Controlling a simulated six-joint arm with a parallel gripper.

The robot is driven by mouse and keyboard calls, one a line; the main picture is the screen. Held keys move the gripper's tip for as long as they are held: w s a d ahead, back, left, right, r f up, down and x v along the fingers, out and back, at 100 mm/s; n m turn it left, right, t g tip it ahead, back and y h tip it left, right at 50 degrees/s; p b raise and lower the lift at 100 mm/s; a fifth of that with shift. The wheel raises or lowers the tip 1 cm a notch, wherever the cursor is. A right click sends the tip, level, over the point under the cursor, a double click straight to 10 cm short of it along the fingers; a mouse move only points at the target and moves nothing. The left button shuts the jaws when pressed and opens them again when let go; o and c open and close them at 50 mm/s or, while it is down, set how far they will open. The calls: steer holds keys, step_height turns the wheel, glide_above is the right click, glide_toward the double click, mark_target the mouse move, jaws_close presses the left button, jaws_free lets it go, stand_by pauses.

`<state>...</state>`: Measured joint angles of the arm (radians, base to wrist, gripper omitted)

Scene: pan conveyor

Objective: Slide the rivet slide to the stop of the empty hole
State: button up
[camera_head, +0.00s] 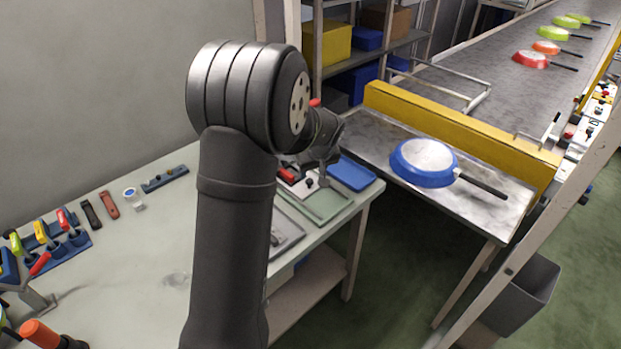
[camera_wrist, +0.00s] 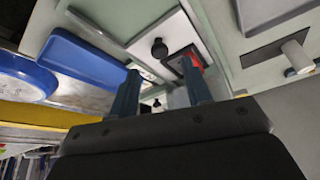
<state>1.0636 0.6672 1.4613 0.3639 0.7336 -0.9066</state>
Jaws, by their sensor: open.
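A light plate (camera_wrist: 185,25) with a black knob (camera_wrist: 158,48) shows in the wrist view; this looks like the rivet slide's fixture, but I cannot make out the slide, its stop or the holes clearly. The knob also shows in the head view (camera_head: 310,183). A red part (camera_wrist: 194,60) on a dark base sits close by, partly behind a finger. My gripper (camera_wrist: 160,68) is open and empty, its two fingers apart, with the knob between and beyond the fingertips. In the head view my gripper (camera_head: 318,168) is over the bench's right end, partly hidden by my arm.
A blue tray (camera_head: 352,174) lies right of the fixture. A blue pan (camera_head: 423,181) rests on the metal table (camera_head: 510,215), beside a yellow barrier (camera_head: 455,127). Several tools and racks stand on the bench's left. The bench (camera_head: 120,265) is clear in the middle.

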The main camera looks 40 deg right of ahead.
mark_target(309, 181)
steer(key=x, duration=0.5)
steer(key=shift+r, duration=0.1)
steer(key=shift+w, duration=0.1)
jaws_close()
